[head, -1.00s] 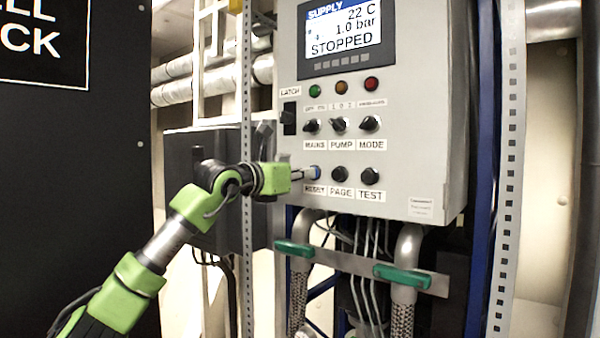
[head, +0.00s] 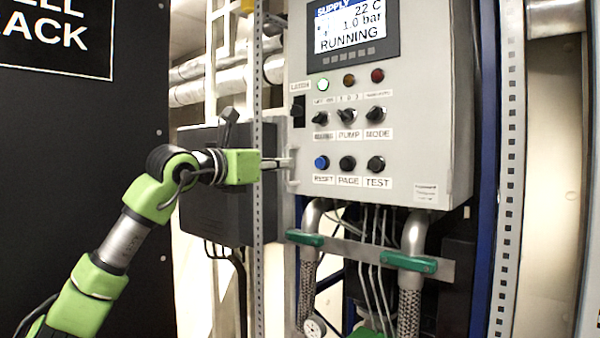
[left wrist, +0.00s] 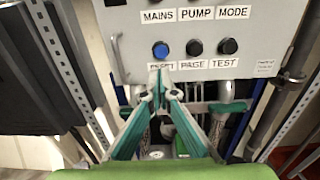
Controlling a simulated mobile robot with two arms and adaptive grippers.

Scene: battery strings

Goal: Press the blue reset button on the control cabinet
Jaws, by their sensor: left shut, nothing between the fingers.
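The blue reset button (head: 321,162) is on the lower left of the grey control cabinet (head: 420,120), above its RESET label. It also shows in the left wrist view (left wrist: 161,50). My left gripper (head: 288,163) is shut and empty, just left of the button and apart from it in the head view. In the left wrist view its closed fingertips (left wrist: 158,72) sit just below the button in the picture. The cabinet display (head: 349,28) reads RUNNING, and the green lamp (head: 323,85) is lit. My right gripper is not in view.
Black PAGE (head: 347,163) and TEST (head: 375,164) buttons sit right of the blue one, with a row of knobs above. A perforated metal post (head: 258,240) stands left of the cabinet. Pipes with green-handled valves (head: 409,262) are below it.

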